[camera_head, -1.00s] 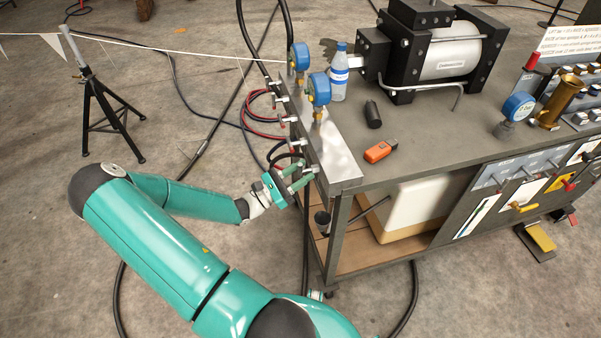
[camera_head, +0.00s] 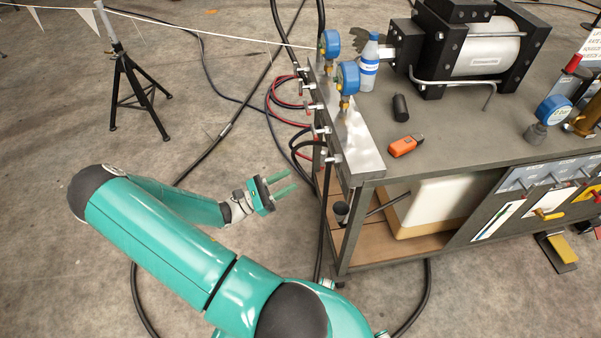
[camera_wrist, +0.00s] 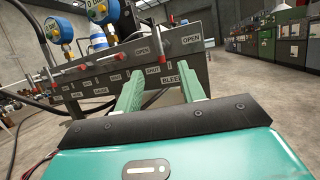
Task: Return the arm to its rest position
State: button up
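My gripper (camera_head: 291,180) is at the end of my teal arm, in the air left of the bench. Its two green fingers are parallel with a clear gap and nothing between them. In the wrist view my gripper (camera_wrist: 162,70) points at the valve panel (camera_wrist: 205,70), which has labels reading OPEN, SHUT and BLEED. The fingers are apart from the nearest valve handle (camera_head: 332,158) on the metal manifold (camera_head: 362,150). In the wrist view they overlap the panel's lower edge.
The bench (camera_head: 465,128) holds blue gauges (camera_head: 347,78), a bottle (camera_head: 369,66), a black cylinder (camera_head: 400,108), an orange device (camera_head: 405,146) and a large pump (camera_head: 478,52). Hoses (camera_head: 275,110) hang at its left side. A black stand (camera_head: 130,88) is at upper left. Floor between is mostly open.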

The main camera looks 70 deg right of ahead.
jog(key=shift+w+a+f, duration=0.25)
jog(key=shift+w+a, duration=0.15)
jog(key=shift+w, duration=0.05)
jog(key=shift+a+r, duration=0.1)
jog(key=w+a+r+m+t+y, duration=0.4)
jog(key=w+a+r+t+y, duration=0.15)
jog(key=a, duration=0.45)
jog(key=w+a+r+m+t+y, duration=0.35)
jog(key=a+r+t+y, duration=0.2)
jog(key=a, duration=0.45)
jog(key=a+r+t+y, duration=0.3)
jog(key=a+r+t, duration=0.8)
jog(key=a+r, duration=0.6)
jog(key=shift+s+r+m+y, duration=0.2)
jog(key=shift+r+m+y, duration=0.2)
jog(key=shift+r, duration=0.15)
